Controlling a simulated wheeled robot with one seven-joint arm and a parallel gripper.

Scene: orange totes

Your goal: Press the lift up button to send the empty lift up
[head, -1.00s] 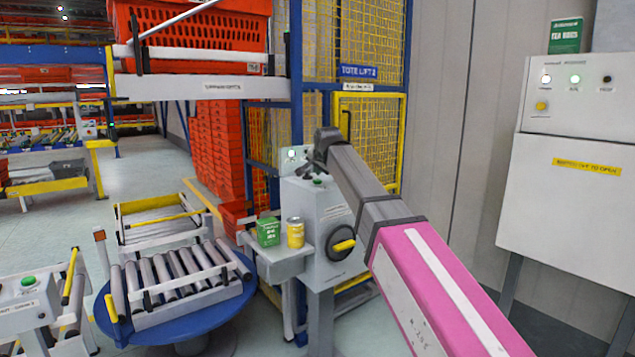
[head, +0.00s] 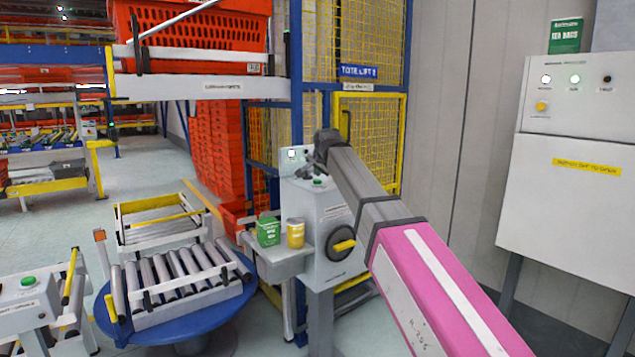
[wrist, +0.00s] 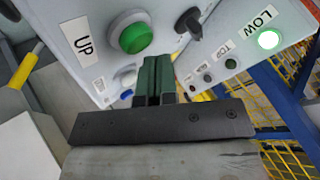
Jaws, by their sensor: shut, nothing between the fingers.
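The green button (wrist: 135,36) beside the UP label (wrist: 80,38) sits on the grey control box and shows large in the wrist view. It also shows as a small green dot (head: 318,183) in the head view. My gripper (wrist: 157,62) is shut and empty. Its fingertips lie just below and right of the green button in the wrist view; I cannot tell whether they touch the box. In the head view my gripper (head: 318,148) is above the control box (head: 325,235). The tote lift (head: 372,140) stands behind it, with a yellow mesh cage.
A lit lamp (wrist: 268,40) is by the LOW label. A black knob (wrist: 188,22) and a white button (wrist: 126,76) are near my fingers. A green box (head: 268,230) and yellow tin (head: 295,233) stand on a shelf beside the control box. A roller turntable (head: 225,300) is at left.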

